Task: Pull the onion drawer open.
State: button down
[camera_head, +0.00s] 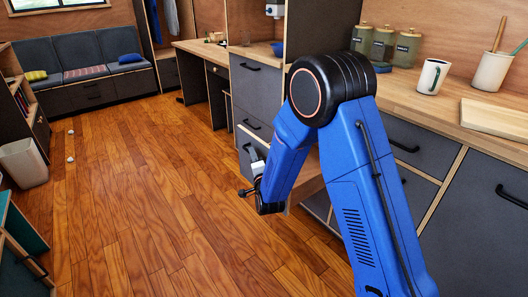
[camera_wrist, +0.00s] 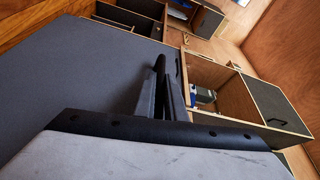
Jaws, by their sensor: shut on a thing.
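My gripper (camera_head: 258,182) is low in front of the grey drawer unit, beyond the bend of my blue arm. In the wrist view its dark fingers (camera_wrist: 168,88) are shut on a thin black bar, which looks like a drawer handle, against a large dark grey front (camera_wrist: 75,80). In the head view a grey drawer front with a pale top edge (camera_head: 252,137) stands by the gripper. A wooden panel (camera_head: 309,178) behind my arm looks like the side of a pulled-out drawer. My arm hides most of it. No onions or label are visible.
The wooden floor (camera_head: 150,200) to the left is clear apart from two small pale balls. The counter (camera_head: 455,95) on the right carries canisters, a mug (camera_head: 432,77) and a utensil pot. A bin (camera_head: 23,163) and a sofa (camera_head: 85,70) stand farther off.

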jog(key=shift+s+a+f, duration=0.1)
jog(key=shift+s+a, duration=0.65)
jog(key=shift+a, duration=0.15)
jog(key=c, duration=1.8)
grip_release()
